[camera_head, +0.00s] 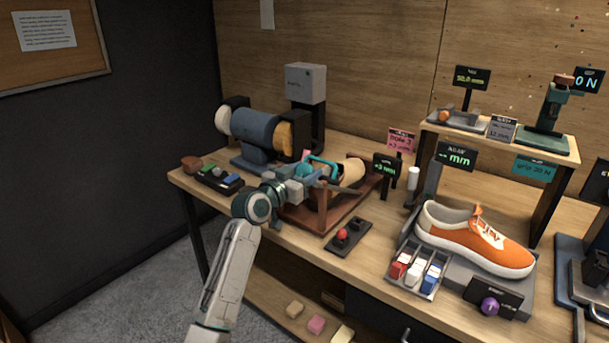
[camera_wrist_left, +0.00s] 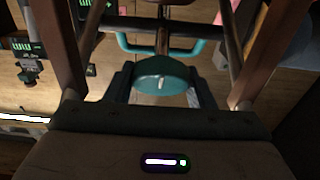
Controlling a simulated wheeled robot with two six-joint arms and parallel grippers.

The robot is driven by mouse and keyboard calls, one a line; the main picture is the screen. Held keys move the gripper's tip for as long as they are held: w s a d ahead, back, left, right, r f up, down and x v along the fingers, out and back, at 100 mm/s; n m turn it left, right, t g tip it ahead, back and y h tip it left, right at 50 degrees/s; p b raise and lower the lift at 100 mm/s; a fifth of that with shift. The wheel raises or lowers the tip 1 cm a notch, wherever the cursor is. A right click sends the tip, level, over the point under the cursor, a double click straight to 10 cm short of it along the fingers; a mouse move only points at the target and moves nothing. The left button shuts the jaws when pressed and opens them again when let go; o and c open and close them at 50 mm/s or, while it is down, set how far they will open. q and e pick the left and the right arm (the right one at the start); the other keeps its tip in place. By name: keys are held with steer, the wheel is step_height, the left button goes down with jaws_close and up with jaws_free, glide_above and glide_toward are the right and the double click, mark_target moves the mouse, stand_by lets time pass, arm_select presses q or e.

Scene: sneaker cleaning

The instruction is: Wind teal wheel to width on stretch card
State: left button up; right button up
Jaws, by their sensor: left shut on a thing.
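The teal wheel (camera_head: 303,171) is on the near end of the shoe stretcher on a brown wooden stand (camera_head: 322,207). It fills the middle of the left wrist view as a teal disc with a pale mark (camera_wrist_left: 162,80). My left gripper (camera_head: 308,177) is shut on the wheel, with a dark finger on each side of it. A teal bar (camera_head: 324,162) and a tan form (camera_head: 352,170) show beyond. A pink card (camera_head: 401,141) stands behind the stretcher. A small display (camera_head: 386,166) beside it shows green text that appears to read +3 mm. My right gripper is out of view.
A bench grinder (camera_head: 255,135) stands behind on the left. A black pad with a red knob (camera_head: 342,235) lies in front of the stand. Stand legs flank the gripper closely.

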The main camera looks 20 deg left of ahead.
arm_select(q)
steer(key=o, duration=1)
steer(key=shift+c, duration=0.2)
steer(key=shift+s, duration=0.2)
steer(key=b+v, duration=0.1)
steer(key=v, duration=0.9)
steer(key=shift+s+a, duration=0.15)
steer(key=shift+s, duration=0.1)
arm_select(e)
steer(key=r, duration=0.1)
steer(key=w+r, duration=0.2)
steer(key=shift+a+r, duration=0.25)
